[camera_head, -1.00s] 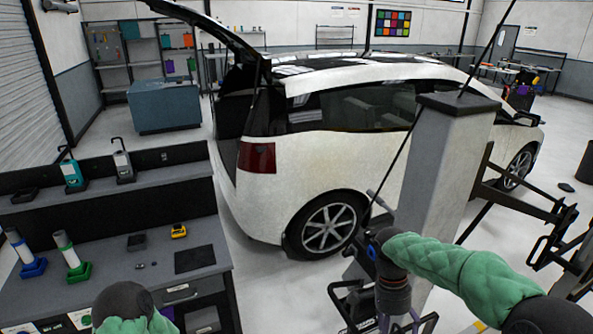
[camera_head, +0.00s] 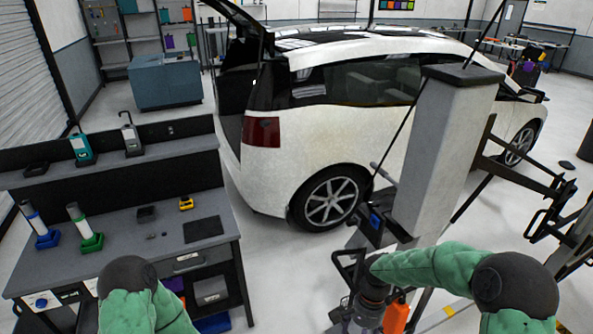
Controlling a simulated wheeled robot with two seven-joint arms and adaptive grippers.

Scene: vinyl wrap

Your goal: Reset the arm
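My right arm comes in from the lower right in a green padded sleeve. Its dark wrist end and gripper (camera_head: 368,308) point down near the bottom edge, in front of the grey post (camera_head: 437,155). The fingertips are not clear, so I cannot see whether it is open or shut, or whether it holds anything. My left arm shows only a green sleeve and a dark rounded joint at the bottom left, in front of the workbench. Its gripper is out of view.
A white car (camera_head: 320,140) with its tailgate raised stands behind the post. A workbench (camera_head: 120,225) with bottles and small items is at left. An orange item (camera_head: 397,315) is close beside my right wrist. Black lift arms (camera_head: 520,175) stand at right.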

